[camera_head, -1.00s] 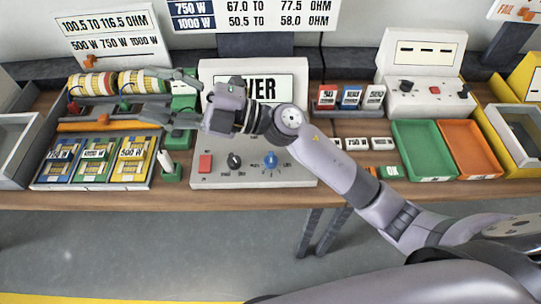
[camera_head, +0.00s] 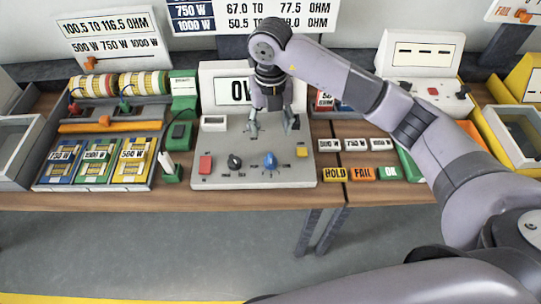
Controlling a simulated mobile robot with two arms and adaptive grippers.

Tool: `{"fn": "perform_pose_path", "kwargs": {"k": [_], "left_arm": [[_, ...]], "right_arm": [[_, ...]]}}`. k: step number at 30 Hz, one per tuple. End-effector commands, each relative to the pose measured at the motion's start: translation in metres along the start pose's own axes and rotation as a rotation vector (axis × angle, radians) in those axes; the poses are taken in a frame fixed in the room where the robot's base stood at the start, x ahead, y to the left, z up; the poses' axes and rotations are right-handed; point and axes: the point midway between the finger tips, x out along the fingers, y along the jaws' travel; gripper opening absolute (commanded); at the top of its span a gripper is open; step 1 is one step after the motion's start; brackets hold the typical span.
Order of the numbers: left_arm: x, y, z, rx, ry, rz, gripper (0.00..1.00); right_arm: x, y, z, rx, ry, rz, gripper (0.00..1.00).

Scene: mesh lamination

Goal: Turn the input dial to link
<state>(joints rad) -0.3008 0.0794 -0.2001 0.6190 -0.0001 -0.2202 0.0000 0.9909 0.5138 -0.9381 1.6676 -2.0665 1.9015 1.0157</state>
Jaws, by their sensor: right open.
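A grey console (camera_head: 210,182) on the bench carries a black dial (camera_head: 234,161) and a blue dial (camera_head: 270,160). The small labels around the dials are too small to read, so I cannot tell which is the input dial or what it is set to. My right gripper (camera_head: 271,128) is open and empty, pointing down above the console, behind the blue dial and apart from it. My left gripper is not in view.
A red button (camera_head: 205,165) and a yellow button (camera_head: 302,151) flank the dials. To the left are two wound coils (camera_head: 138,84) and a tray of labelled parts (camera_head: 114,158). To the right lie HOLD (camera_head: 335,174), FAIL (camera_head: 362,173) and OK tags.

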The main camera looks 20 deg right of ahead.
Motion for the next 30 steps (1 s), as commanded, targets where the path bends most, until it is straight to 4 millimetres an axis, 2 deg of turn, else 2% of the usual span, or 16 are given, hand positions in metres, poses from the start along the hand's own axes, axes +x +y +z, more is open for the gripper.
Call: {"fn": "perform_pose_path", "kwargs": {"k": [1,12,18,24,30], "left_arm": [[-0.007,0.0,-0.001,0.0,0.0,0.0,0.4],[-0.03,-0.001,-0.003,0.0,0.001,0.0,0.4],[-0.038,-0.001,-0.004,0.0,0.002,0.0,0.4],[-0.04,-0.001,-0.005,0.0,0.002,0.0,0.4],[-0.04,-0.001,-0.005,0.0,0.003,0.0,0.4]], "right_arm": [[0.009,0.0,-0.001,0.002,0.006,-0.001,0.54],[0.09,0.001,-0.002,-0.001,0.006,0.0,0.54],[0.125,0.001,-0.001,-0.001,0.004,0.003,0.54],[0.143,0.001,-0.001,-0.002,0.002,0.003,0.54],[0.146,0.001,-0.001,-0.003,0.0,0.003,0.54]]}}
